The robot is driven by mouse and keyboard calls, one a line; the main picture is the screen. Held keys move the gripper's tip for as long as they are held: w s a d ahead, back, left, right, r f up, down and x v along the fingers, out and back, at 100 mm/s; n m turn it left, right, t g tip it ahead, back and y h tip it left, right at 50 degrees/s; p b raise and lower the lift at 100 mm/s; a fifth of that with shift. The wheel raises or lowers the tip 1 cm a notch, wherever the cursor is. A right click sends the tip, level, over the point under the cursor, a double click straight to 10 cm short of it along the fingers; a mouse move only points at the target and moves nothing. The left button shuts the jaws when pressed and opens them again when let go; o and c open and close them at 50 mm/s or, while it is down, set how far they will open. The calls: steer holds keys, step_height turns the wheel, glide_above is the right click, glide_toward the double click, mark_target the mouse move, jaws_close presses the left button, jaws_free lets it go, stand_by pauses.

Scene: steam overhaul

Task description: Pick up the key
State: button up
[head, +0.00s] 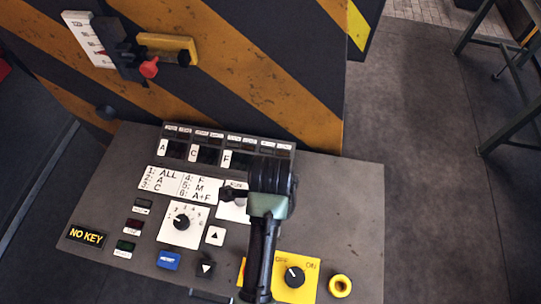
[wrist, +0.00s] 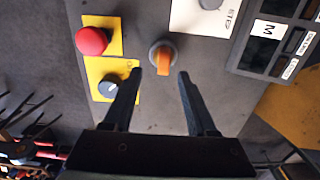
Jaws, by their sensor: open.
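In the wrist view, an orange key-like piece (wrist: 163,60) sits in a round grey collar on the grey panel; I take it for the key. My gripper (wrist: 161,76) is open and empty. Its two black fingertips point toward the panel, one to each side of the orange piece in the picture. I cannot tell how far the tips are from it. In the head view my own arm covers this part of the panel, and the orange piece is hidden.
A red push button (wrist: 92,40) and a grey knob (wrist: 108,88) on yellow plates are close by. The console (head: 350,220) also carries a rotary dial (head: 182,222), a lit "NO KEY" sign (head: 86,237) and a yellow ring (head: 340,286). A striped machine wall (head: 220,90) rises behind it.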

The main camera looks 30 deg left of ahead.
steer(key=shift+w+a+f+p, duration=0.15)
steer(key=shift+f+p, duration=0.2)
steer(key=shift+f, duration=1.1)
steer(key=shift+w+d+f+p, duration=0.1)
steer(key=shift+f+p, duration=0.25)
steer(key=shift+f, duration=1.1)
steer(key=shift+a, duration=0.1)
jaws_close()
